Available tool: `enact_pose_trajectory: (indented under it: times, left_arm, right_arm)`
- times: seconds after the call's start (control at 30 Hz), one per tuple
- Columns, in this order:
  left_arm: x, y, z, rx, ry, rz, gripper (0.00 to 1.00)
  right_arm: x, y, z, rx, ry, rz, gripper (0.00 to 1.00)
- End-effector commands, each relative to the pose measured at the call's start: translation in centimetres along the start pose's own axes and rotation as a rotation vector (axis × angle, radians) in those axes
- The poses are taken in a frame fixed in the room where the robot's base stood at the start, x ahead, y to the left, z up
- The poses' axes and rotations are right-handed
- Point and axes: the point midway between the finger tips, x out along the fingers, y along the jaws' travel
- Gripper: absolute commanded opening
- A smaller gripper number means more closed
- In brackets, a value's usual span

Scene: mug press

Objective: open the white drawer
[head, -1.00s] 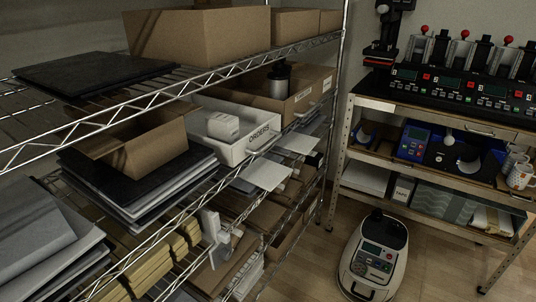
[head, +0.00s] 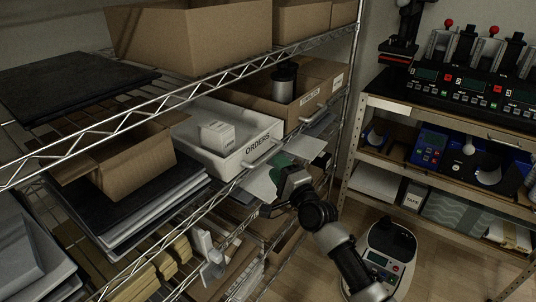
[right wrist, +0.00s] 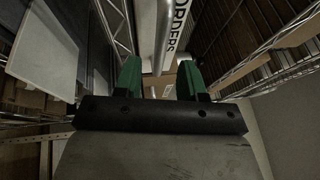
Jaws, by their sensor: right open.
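The white drawer (head: 236,164) sits on the middle level of the wire shelf in the head view, with "ORDERS" on its front. A small white box (head: 217,134) is inside it. My right gripper (head: 280,168) has green fingers and is just in front of the drawer's right end, partly over a pale panel. In the right wrist view my open right gripper (right wrist: 160,75) faces the drawer's white front (right wrist: 181,28), and a pale bar lies ahead between the fingers. I cannot tell whether they touch it. My left gripper is not in view.
A cardboard drawer (head: 290,112) with a dark canister (head: 284,82) stands right of the white drawer. An open cardboard box (head: 140,160) is to the left. A workbench (head: 390,106) stands at the right, with a cream machine (head: 392,240) on the floor.

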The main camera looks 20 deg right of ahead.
Motion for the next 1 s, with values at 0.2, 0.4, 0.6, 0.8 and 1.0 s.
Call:
enact_pose_trajectory:
  times: [0.2,0.4,0.6,0.8,1.0]
  left_arm:
    - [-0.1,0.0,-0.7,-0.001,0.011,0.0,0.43]
    - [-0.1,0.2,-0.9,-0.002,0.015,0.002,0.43]
    - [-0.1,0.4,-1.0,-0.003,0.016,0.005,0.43]
    - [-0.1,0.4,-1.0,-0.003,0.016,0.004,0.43]
    - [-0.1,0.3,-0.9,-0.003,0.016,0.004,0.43]
  right_arm:
    - [3.8,0.0,0.0,-0.001,0.0,0.0,0.4]
    - [5.3,0.0,0.0,-0.002,0.0,0.0,0.4]
    - [5.4,0.1,0.0,-0.002,0.0,0.001,0.4]
    - [5.4,0.1,0.0,-0.002,0.0,0.001,0.23]
    - [5.4,0.1,0.0,-0.002,0.0,0.001,0.0]
